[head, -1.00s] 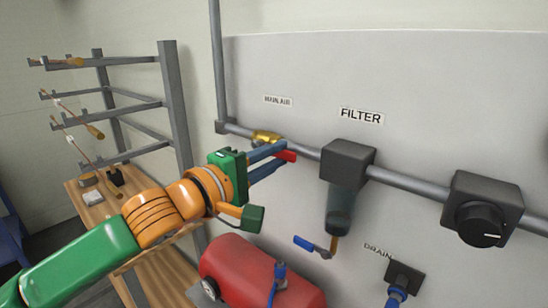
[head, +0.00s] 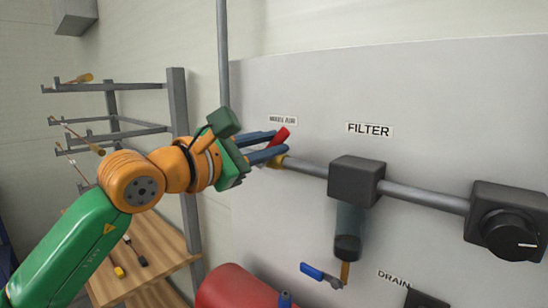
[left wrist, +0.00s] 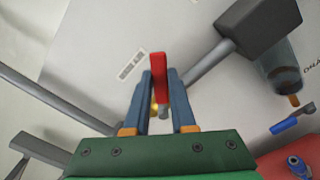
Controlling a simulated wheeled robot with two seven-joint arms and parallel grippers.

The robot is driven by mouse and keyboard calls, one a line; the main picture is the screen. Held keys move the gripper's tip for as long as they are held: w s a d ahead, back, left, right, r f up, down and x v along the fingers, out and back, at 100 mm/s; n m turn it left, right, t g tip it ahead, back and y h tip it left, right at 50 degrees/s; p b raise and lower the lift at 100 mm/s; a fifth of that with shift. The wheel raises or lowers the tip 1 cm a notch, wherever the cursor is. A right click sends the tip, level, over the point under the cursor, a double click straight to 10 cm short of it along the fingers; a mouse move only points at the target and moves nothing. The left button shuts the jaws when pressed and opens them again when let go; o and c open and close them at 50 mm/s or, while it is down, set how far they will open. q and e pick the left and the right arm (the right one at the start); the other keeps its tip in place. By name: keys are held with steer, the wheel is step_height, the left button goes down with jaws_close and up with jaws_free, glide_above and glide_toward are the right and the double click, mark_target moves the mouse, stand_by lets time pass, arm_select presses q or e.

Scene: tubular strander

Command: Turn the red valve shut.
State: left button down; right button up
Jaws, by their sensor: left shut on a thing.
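The red valve handle (head: 282,137) sits on a brass valve body (head: 275,162) on the grey pipe, below a small label. The handle points up and slightly right, across the pipe's line. My left gripper (head: 277,144) is shut on the red handle, with its blue fingers on either side. In the left wrist view the red handle (left wrist: 159,77) stands between the fingertips, and a little brass shows behind it. The fingers hide part of the valve body. My right gripper is not in view.
The pipe (head: 425,199) runs right to the black filter (head: 357,181) and a black knob (head: 512,230). A blue-handled valve (head: 320,273) hangs below the filter. A red tank (head: 240,290) is below. A rack (head: 178,120) and wooden table (head: 150,258) stand left.

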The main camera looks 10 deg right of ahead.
arm_select(q)
steer(key=shift+w+a+r+n+p, duration=0.3)
steer(key=shift+w+a+n, duration=0.2)
steer(key=shift+n, duration=0.9)
steer(key=shift+w+a+r+n+p, duration=0.3)
steer(key=shift+w+n, duration=0.3)
steer(key=shift+n, duration=0.8)
steer(key=shift+w+a+r+n+p, duration=0.25)
steer(key=shift+w+a+n, duration=0.3)
steer(key=shift+n, duration=0.85)
steer(key=c, duration=0.7)
jaws_free()
steer(key=shift+w+d+f, duration=0.1)
steer(key=shift+c, duration=0.2)
steer(key=b+v, duration=0.5)
steer(key=v, duration=0.2)
